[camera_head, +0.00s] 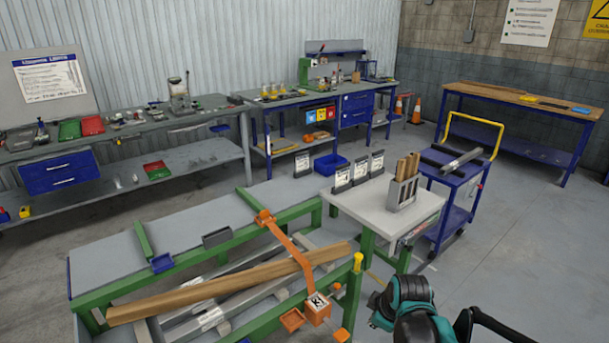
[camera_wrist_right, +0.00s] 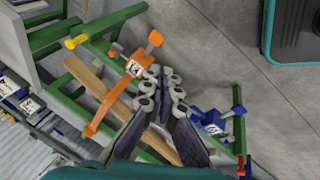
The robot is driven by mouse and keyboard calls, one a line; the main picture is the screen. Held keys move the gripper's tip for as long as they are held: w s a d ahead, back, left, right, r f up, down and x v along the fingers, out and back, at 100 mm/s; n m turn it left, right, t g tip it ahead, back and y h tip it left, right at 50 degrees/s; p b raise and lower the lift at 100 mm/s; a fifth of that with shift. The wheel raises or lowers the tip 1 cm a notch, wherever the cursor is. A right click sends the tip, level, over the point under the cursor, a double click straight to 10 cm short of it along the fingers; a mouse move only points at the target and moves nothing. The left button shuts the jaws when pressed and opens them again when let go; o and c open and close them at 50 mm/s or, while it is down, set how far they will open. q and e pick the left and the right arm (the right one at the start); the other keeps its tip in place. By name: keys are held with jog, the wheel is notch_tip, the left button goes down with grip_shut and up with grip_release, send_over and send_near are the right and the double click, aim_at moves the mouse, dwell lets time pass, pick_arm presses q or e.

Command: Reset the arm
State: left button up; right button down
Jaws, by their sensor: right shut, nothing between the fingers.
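My right arm comes into the head view at the bottom right, teal and black. In the right wrist view the fingers of my right gripper (camera_wrist_right: 167,85) are together with nothing held, above the table frame. A long wooden board (camera_head: 230,285) lies aslant across the table frame, under an orange arm (camera_head: 288,243) with a marked block (camera_head: 317,305). The board also shows in the right wrist view (camera_wrist_right: 95,85). My left gripper is not in view.
A small white-topped table (camera_head: 375,215) holds a grey holder with wooden pieces (camera_head: 405,180) and labelled stands. A blue cart (camera_head: 455,190) with a yellow handle stands behind it. Workbenches line the back wall. Floor at the right (camera_head: 540,250) is clear.

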jog(key=s+r+m+t, duration=0.1)
jog(key=s+r+m, duration=0.1)
jog(key=s+m, duration=0.4)
jog(key=s+r+m+t, duration=0.1)
jog(key=s+r+m, duration=0.1)
jog(key=s+m, duration=0.4)
jog(key=s, duration=0.4)
jog(key=shift+r+h, duration=0.3)
